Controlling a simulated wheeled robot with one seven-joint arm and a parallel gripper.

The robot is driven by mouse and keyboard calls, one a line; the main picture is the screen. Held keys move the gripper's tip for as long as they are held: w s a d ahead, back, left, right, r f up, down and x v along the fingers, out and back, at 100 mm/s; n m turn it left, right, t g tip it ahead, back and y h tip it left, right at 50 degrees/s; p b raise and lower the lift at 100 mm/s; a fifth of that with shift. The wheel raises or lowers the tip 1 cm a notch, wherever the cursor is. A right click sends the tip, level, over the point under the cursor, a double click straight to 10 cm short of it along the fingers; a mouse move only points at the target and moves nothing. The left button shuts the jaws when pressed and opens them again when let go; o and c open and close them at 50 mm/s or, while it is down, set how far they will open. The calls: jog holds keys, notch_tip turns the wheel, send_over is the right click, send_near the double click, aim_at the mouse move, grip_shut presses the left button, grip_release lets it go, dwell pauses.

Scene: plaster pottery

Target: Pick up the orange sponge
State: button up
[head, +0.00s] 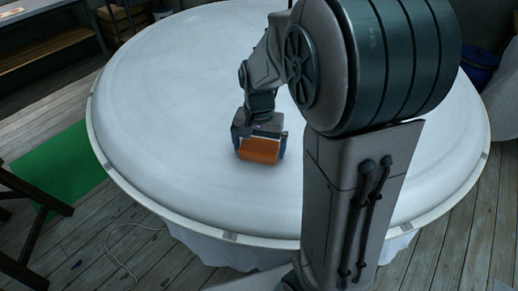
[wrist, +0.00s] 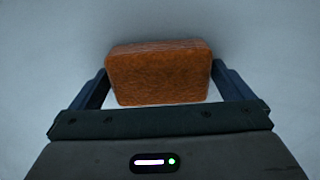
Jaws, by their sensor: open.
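The orange sponge (head: 259,150) is a rounded block on the white round table (head: 170,95), left of the table's middle in the head view. In the wrist view the sponge (wrist: 160,75) fills the space between the two fingers. My gripper (head: 259,152) is down at the sponge, one blue-black finger on each side of it. In the wrist view my gripper (wrist: 160,85) is open, with a narrow gap showing between the sponge and each finger. The sponge's underside is hidden.
The tabletop around the sponge is bare. A green mat (head: 60,168) and a white cable (head: 125,245) lie on the wooden floor at left. A wooden bench (head: 45,45) stands at the back left, and a blue bin (head: 482,65) is at the right.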

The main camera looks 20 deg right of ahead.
aim_at(259, 145)
jog(key=c, duration=0.7)
jog(key=shift+r, duration=0.6)
notch_tip(259, 145, up, 3)
jog(key=shift+f, duration=0.1)
jog(key=w+d+r, duration=0.2)
jog(key=w, duration=0.1)
jog(key=w+d+r, duration=0.2)
jog(key=w+d, duration=0.1)
jog(key=w+d+r, duration=0.2)
jog(key=w+r, duration=0.1)
jog(key=shift+w+d, duration=0.1)
jog(key=shift+d, duration=0.05)
jog(key=shift+o, duration=0.4)
